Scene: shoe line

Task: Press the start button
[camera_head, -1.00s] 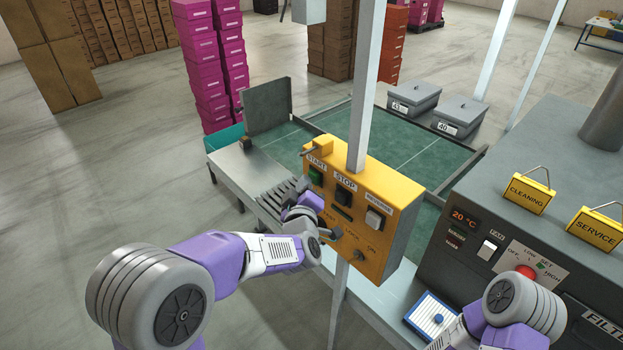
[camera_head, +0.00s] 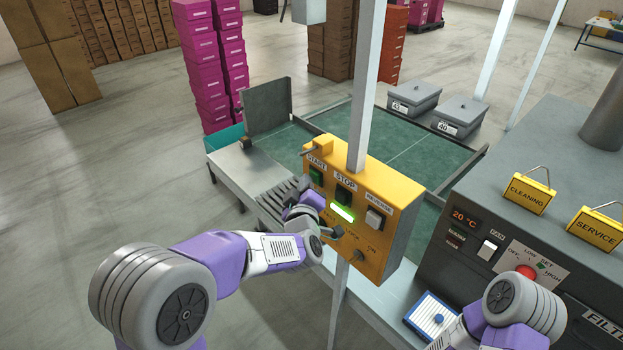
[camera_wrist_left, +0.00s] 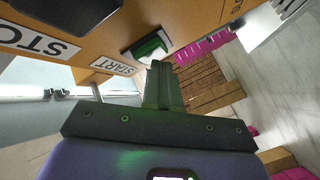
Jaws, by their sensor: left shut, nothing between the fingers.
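The yellow control box (camera_head: 372,210) stands on a pale post in the middle of the head view. Its green START button (camera_head: 316,176) is at the upper left of the front face, beside the black STOP button (camera_head: 344,195). A long lamp (camera_head: 342,213) under STOP glows green. My left gripper (camera_head: 297,188) is shut and empty just in front of the START button. In the left wrist view the closed fingers (camera_wrist_left: 158,70) point at the green START button (camera_wrist_left: 150,46). Their tips overlap its edge in the picture; I cannot tell whether they touch. My right gripper is out of view.
A white REVERSE button (camera_head: 374,218) and lower knobs are on the same box. The green conveyor (camera_head: 410,160) lies behind it. A grey machine (camera_head: 460,275) with a red knob fills the right side. Open floor (camera_head: 130,180) lies to the left.

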